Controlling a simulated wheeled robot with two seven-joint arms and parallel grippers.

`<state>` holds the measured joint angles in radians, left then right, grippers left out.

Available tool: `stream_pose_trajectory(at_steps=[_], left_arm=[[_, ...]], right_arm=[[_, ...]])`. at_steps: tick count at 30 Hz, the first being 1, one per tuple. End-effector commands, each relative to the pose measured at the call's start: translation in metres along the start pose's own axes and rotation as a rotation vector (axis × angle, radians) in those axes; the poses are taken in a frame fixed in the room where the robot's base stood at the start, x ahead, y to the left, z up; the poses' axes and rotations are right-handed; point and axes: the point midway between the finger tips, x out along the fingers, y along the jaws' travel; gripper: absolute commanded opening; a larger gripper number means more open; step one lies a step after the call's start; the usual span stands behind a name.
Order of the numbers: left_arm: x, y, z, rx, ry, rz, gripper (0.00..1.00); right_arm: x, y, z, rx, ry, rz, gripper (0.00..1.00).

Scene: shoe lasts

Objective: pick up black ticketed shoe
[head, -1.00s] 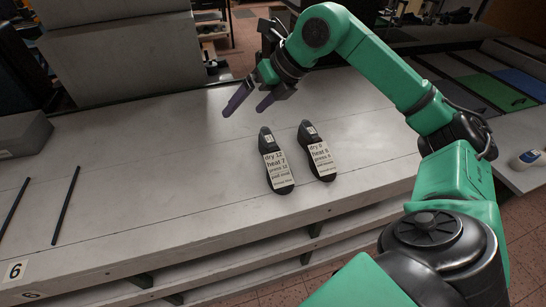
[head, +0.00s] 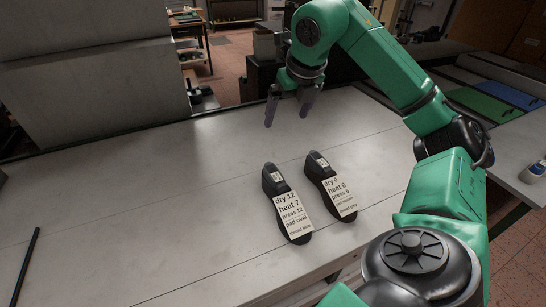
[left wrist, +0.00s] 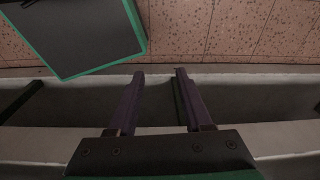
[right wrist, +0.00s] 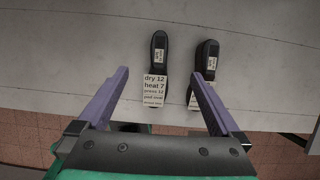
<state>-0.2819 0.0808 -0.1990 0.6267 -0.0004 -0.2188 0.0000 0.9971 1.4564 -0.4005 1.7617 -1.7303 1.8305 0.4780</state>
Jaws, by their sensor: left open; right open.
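Two black shoes with printed paper tickets lie side by side on the grey table (head: 120,170). The left shoe (head: 271,176) has a ticket reading dry 12, heat 7; it also shows in the right wrist view (right wrist: 159,50). The right shoe (head: 316,166) has a ticket with heat 8; it also shows in the right wrist view (right wrist: 206,60), its ticket partly hidden by a finger. My right gripper (head: 290,112) is open and empty, above the table behind the shoes. My left gripper (left wrist: 158,72) is open and empty, above the shelf edge and tiled floor, apart from both shoes.
A black rod (head: 26,262) lies on the table at the left. A grey block (head: 90,85) stands behind the table. Green (head: 480,103) and blue (head: 515,90) mats lie on the surface at the right.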

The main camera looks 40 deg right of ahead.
Motion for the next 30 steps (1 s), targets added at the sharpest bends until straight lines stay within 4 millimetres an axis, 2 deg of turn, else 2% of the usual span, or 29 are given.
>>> stream_pose_trajectory(at_steps=[1, 7, 11, 16, 18, 22, 30], left_arm=[[0.021, 0.001, 0.008, 0.000, -0.009, 0.001, 0.50], [0.072, 0.006, 0.038, -0.001, -0.046, 0.007, 0.50], [0.112, 0.007, 0.042, 0.000, -0.047, 0.007, 0.50], [0.160, 0.006, 0.035, 0.000, -0.025, 0.004, 0.50], [0.167, 0.006, 0.030, 0.000, -0.017, 0.003, 0.50], [0.167, 0.006, 0.029, 0.001, -0.015, 0.004, 0.50], [0.166, 0.007, 0.033, 0.001, -0.021, 0.005, 0.50]], right_arm=[[0.020, 0.000, -0.008, 0.000, 0.000, 0.000, 1.00], [0.067, 0.000, -0.028, -0.001, 0.000, 0.001, 1.00], [0.105, 0.000, -0.043, -0.001, 0.000, 0.001, 1.00], [0.149, 0.000, -0.062, -0.001, -0.001, 0.001, 1.00], [0.156, 0.000, -0.064, -0.001, -0.001, 0.001, 1.00], [0.168, 0.000, -0.063, 0.000, 0.001, 0.000, 1.00], [0.231, 0.000, -0.062, -0.001, 0.004, 0.001, 1.00]])
